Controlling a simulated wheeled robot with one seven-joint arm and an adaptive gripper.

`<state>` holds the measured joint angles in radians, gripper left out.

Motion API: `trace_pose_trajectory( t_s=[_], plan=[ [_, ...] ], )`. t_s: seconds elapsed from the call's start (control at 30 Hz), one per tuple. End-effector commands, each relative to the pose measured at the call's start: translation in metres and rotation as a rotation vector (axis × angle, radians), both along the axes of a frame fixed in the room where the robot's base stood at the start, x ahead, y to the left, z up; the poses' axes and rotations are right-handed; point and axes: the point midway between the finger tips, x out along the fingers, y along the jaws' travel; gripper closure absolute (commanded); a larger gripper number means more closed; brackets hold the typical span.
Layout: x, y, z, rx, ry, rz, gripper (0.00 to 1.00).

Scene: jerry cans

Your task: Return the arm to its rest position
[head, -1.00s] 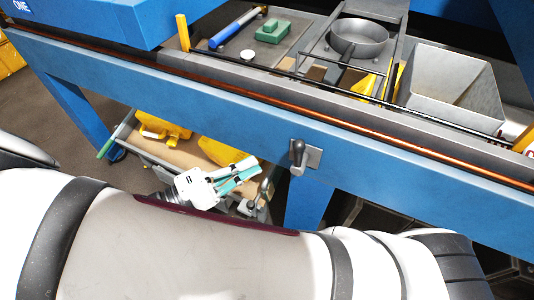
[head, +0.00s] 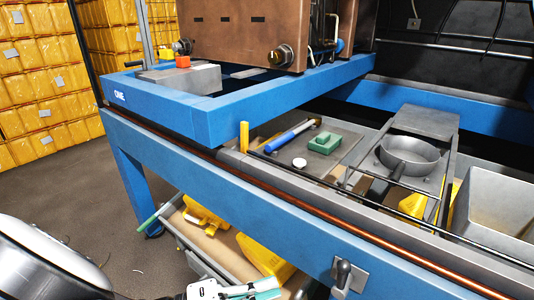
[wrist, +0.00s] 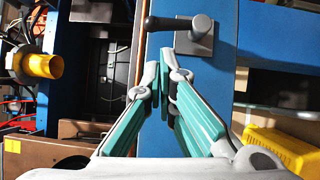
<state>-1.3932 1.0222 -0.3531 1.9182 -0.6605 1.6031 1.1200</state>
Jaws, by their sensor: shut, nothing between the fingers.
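My gripper (wrist: 166,62) shows in the wrist view with its two teal-padded fingers shut and nothing between them. Its fingertips are in front of the blue beam (wrist: 192,95), close below a lever handle (wrist: 185,26) on a grey plate; whether they touch cannot be told. In the head view part of my gripper (head: 240,292) shows at the bottom edge, cut off by the frame, left of the lever handle (head: 342,275). My arm is at the lower left.
A blue workbench frame (head: 230,185) fills the middle. Below it is an open drawer (head: 190,250) with yellow things (head: 262,258). Trays on the bench hold a round pan (head: 408,155) and a green block (head: 325,142). Floor at left is clear.

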Motion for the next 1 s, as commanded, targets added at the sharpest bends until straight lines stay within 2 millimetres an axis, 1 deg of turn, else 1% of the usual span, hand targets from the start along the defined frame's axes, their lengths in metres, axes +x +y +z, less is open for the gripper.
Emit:
trace_pose_trajectory(
  t_s=[0.17,0.47,0.73,1.0],
  plan=[
    [0.002,-0.018,0.015,0.087,0.065,-0.089,1.0],
    [-0.003,-0.065,0.053,0.379,0.247,-0.296,1.0],
    [-0.015,-0.102,0.086,0.669,0.35,-0.408,1.0],
    [-0.032,-0.131,0.12,0.964,0.385,-0.443,1.0]
  ],
)
